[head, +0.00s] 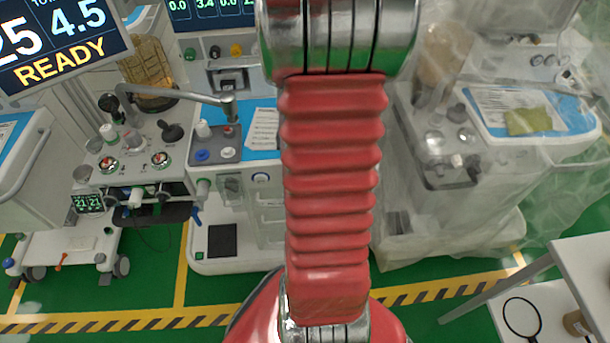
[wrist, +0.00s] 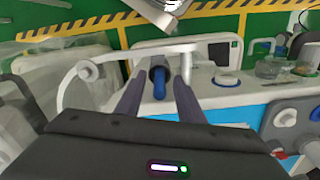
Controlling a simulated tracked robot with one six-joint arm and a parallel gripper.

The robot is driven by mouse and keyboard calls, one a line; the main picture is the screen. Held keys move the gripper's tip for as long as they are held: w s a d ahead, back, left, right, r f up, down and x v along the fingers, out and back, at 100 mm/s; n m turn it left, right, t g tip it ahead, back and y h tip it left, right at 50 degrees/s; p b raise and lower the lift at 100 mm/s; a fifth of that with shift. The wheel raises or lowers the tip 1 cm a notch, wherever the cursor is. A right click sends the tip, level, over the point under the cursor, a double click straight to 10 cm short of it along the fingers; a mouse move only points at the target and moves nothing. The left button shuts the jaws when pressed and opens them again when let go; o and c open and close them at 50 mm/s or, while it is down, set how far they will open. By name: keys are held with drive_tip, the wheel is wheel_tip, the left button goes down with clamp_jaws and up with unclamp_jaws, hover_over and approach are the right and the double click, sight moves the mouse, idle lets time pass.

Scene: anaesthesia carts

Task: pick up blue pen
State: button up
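My gripper (wrist: 160,82) points away from the wrist camera with its two dark fingers apart. A dark blue, round-ended object (wrist: 158,82) shows between the fingertips, seemingly beyond them. I cannot tell whether it is a pen or a cart part, and no contact shows. No blue pen can be clearly made out in either view. In the head view my red arm covers the middle of the picture and my gripper does not show.
An anaesthesia cart (head: 130,165) with knobs and a jointed pipe stands left. A plastic-draped cart (head: 440,180) stands right, and a white table (head: 585,265) at lower right.

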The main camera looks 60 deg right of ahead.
drive_tip(key=shift+c, duration=0.7)
clamp_jaws()
